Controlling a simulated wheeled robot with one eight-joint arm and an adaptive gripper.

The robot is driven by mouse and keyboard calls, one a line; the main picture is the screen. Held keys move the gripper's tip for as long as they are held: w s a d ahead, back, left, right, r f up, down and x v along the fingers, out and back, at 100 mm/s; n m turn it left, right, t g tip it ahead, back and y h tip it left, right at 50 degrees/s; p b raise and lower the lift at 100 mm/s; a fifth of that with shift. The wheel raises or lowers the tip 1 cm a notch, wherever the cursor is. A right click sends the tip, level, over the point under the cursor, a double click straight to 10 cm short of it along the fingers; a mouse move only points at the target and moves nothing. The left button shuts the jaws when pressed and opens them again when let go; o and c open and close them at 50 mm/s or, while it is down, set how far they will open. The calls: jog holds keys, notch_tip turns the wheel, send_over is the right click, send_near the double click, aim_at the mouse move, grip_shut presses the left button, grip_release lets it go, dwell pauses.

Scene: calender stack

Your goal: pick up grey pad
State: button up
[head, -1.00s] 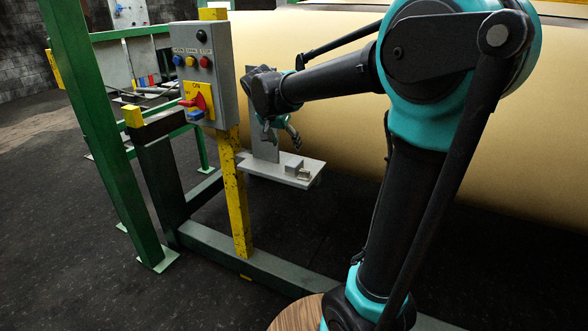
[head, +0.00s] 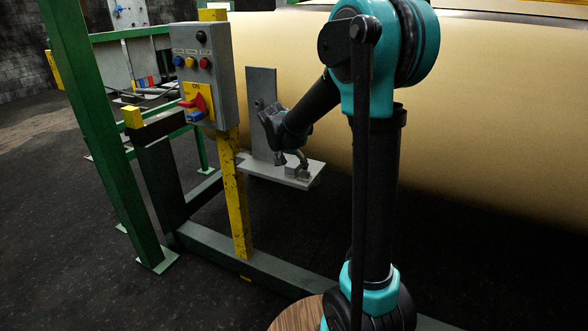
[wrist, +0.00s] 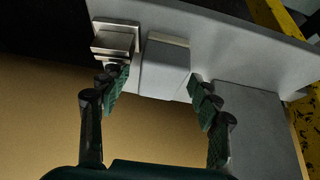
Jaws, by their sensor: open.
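The grey pad (wrist: 165,68) is a small smooth block with a pale strip along one edge. It stands on the grey shelf (head: 254,169). A shiny metal block (wrist: 115,38) is beside it, on its left in the wrist view, with a narrow gap between. My gripper (head: 292,160) is open and low at the shelf in the head view. In the wrist view my gripper's fingers (wrist: 160,86) are spread on either side of the pad, the left one near the metal block. In the head view the fingers partly cover the small blocks.
An upright grey plate (head: 261,95) rises at the back of the shelf. A large tan roll (head: 450,130) lies behind it. A control box (head: 202,75) on a yellow post (head: 236,200) stands left of the shelf. Green frame beams (head: 95,130) are further left.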

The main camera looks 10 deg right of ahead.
aim_at(294, 162)
jog(key=shift+w+d+f, duration=0.1)
jog(key=shift+f, duration=0.2)
jog(key=shift+c, duration=0.5)
jog(key=c, duration=1.3)
jog(key=shift+r, duration=0.2)
notch_tip(294, 162, up, 20)
jog(key=shift+f, duration=0.15)
jog(key=o, duration=0.7)
jog(key=c, duration=0.4)
